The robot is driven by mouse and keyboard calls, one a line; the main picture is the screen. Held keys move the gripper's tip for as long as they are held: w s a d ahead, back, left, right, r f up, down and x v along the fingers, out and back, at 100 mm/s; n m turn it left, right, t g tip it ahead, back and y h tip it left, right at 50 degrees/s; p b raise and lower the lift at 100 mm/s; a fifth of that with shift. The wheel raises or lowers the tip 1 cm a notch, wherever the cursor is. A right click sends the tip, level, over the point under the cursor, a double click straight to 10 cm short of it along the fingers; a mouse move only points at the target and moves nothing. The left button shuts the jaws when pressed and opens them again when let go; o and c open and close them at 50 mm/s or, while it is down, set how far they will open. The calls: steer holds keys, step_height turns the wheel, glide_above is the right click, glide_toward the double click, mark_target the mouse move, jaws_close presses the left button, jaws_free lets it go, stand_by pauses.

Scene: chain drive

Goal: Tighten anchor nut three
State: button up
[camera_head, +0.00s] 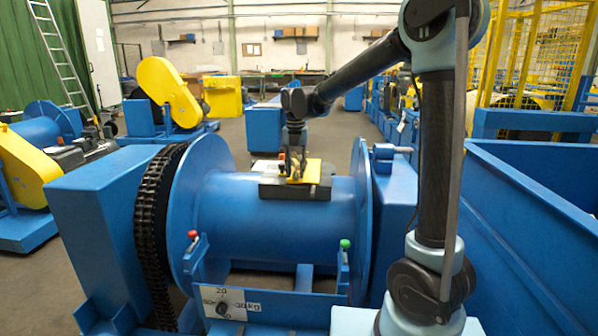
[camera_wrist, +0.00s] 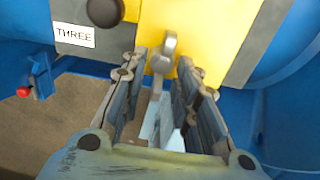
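My gripper (camera_head: 295,172) is over the top of the blue drum (camera_head: 255,225), at a dark grey block with a yellow plate (camera_head: 313,170). In the wrist view, my gripper (camera_wrist: 162,65) has its two fingers apart on either side of a grey metal piece (camera_wrist: 167,46) with a rounded, hook-like end, lying against the yellow plate (camera_wrist: 215,25). Gaps show between this piece and the fingers. A white label (camera_wrist: 74,35) reading THREE is on the grey part at left, near a dark round knob (camera_wrist: 104,10). No nut can be made out clearly.
A black chain (camera_head: 155,235) runs beside the drum's left flange. A large blue bin (camera_head: 530,220) is at right.

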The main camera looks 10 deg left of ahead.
steer(key=shift+f, duration=0.1)
steer(key=shift+c, duration=0.5)
jaws_close()
steer(key=shift+s+d, duration=0.1)
steer(key=shift+d, duration=0.15)
steer(key=shift+a, duration=0.15)
